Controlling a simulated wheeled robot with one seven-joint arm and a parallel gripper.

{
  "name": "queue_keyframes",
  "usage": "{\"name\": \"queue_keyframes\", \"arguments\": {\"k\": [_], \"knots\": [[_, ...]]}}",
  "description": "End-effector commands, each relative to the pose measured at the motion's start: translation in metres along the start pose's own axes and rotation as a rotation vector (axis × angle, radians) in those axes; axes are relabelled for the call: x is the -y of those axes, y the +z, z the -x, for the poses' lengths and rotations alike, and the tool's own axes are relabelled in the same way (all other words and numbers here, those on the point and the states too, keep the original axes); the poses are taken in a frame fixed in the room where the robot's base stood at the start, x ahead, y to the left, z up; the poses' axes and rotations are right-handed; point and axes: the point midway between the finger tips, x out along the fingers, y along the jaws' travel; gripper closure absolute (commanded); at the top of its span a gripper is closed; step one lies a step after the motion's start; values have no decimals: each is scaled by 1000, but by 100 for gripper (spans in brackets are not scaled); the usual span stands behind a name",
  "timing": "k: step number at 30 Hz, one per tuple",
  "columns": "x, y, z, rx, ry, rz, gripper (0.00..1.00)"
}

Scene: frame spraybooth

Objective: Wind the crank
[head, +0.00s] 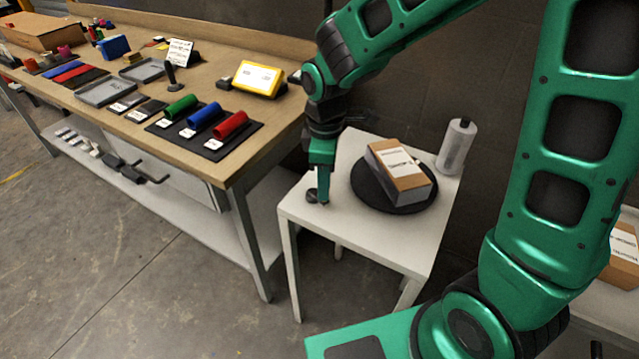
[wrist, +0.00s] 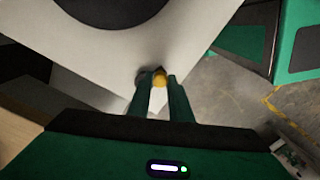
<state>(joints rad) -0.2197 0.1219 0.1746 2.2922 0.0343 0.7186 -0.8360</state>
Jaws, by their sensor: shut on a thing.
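My gripper (head: 325,200) points down at the left front corner of the small white table. In the wrist view its two fingers (wrist: 159,92) are closed around a small yellow-orange knob, which I take to be the handle of the crank (wrist: 160,79). A dark round part of the crank (head: 312,196) shows just left of the fingertips in the head view. The fingers hide most of the crank. A black round turntable (head: 408,208) lies right of my gripper, apart from it, with a brown box (head: 402,180) with a white label on top.
A grey-white cylinder (head: 457,146) stands at the back right of the white table (head: 349,160). The wooden workbench (head: 208,80) at the left holds coloured rolls, trays and a yellow-framed item (head: 259,79). Open floor lies in front.

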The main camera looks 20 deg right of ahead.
Motion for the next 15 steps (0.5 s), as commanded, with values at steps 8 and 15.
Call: {"name": "queue_keyframes", "arguments": {"k": [8,15], "knots": [[-10,6,1,-1,4,259,100],[-19,10,1,-1,5,487,100]]}}
